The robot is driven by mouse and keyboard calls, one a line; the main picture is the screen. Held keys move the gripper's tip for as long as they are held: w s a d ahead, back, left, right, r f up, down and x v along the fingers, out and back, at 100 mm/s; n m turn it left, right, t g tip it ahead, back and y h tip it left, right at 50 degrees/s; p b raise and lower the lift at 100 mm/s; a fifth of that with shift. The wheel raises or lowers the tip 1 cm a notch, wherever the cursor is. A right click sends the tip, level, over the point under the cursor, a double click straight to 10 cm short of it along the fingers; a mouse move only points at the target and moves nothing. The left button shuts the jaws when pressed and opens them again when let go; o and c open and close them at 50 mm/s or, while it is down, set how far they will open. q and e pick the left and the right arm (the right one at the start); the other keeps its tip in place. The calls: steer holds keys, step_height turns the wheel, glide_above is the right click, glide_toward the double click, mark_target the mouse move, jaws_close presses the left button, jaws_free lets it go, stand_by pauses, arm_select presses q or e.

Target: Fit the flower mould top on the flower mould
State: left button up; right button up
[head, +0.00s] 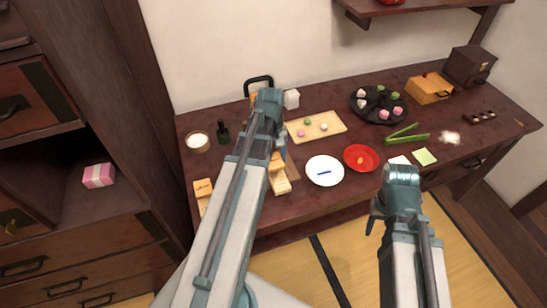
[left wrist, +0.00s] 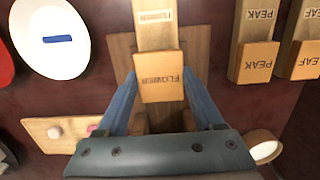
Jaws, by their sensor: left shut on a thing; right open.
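The flower mould top (left wrist: 163,85) is a light wooden block marked FLOWER. My left gripper (left wrist: 160,82) is shut on it, one blue finger on each side. The flower mould (left wrist: 155,38), a long wooden piece with its own FLOWER label, lies on a brown board (left wrist: 122,45). The top overlaps the mould in the left wrist view; I cannot tell whether it touches or is seated. In the head view the top (head: 277,164) and mould (head: 282,187) show beside my left arm, partly hidden. My right gripper (head: 374,220) is open and empty in front of the table.
The peak mould (left wrist: 248,62) and leaf mould (left wrist: 303,60) lie near the flower mould. A white plate (head: 325,171), a red plate (head: 361,158) and a sweets board (head: 325,127) stand to its right in the head view. A white-filled bowl (head: 198,142) stands at left.

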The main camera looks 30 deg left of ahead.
arm_select(q)
steer(key=shift+f+b, duration=0.65)
steer(key=shift+f, duration=0.05)
steer(key=o, duration=1.4)
steer(key=shift+c, duration=0.2)
steer(key=shift+r, duration=0.1)
step_height(320, 180, up, 14)
steer(key=w+a+p, duration=0.1)
steer(key=p, duration=1.3)
steer(key=shift+f, duration=0.2)
